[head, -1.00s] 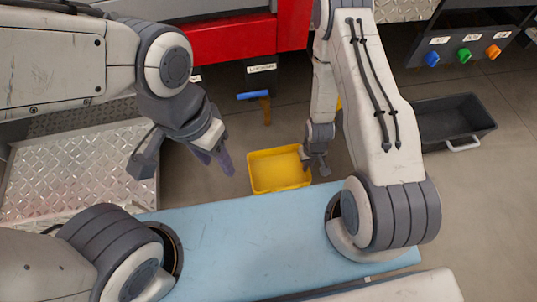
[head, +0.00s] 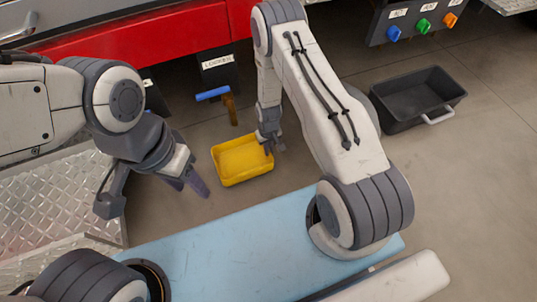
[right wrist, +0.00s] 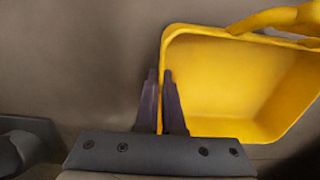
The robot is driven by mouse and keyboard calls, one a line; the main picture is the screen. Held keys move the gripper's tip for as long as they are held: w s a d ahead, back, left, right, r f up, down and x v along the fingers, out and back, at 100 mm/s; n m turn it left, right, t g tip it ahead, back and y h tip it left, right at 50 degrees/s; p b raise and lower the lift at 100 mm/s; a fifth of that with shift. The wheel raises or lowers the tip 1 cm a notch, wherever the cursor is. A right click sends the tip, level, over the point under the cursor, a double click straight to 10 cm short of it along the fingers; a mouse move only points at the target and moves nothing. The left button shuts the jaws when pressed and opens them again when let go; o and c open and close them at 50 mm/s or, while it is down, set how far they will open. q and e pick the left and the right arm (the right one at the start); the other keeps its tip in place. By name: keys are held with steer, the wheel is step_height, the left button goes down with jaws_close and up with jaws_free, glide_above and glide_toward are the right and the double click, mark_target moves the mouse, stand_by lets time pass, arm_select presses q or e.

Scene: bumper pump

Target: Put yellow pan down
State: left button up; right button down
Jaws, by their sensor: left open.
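The yellow pan (head: 242,162) is an open rectangular tub near the centre of the head view, beyond the blue surface. I cannot tell whether its base touches the floor. My right gripper (head: 268,146) is at the pan's right side. In the right wrist view, the fingers of my right gripper (right wrist: 160,78) lie close together on either side of the wall of the pan (right wrist: 235,85), shut on it. The pan's yellow handle (right wrist: 275,18) shows at the top right there. My left gripper (head: 185,183) is open and empty, left of the pan.
A black bin (head: 415,98) with a light handle stands on the floor at the right. A blue-topped valve handle (head: 213,94) is just behind the pan, below a red panel (head: 150,33). Coloured knobs (head: 424,26) are at the top right.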

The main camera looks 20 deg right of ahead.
steer(key=shift+f+b, duration=0.3)
steer(key=shift+f, duration=0.6)
arm_select(q)
steer(key=shift+f, duration=0.65)
arm_select(e)
steer(key=shift+r, duration=0.1)
steer(key=c, duration=1.3)
jaws_free()
steer(key=shift+c, duration=0.2)
steer(key=o, duration=0.3)
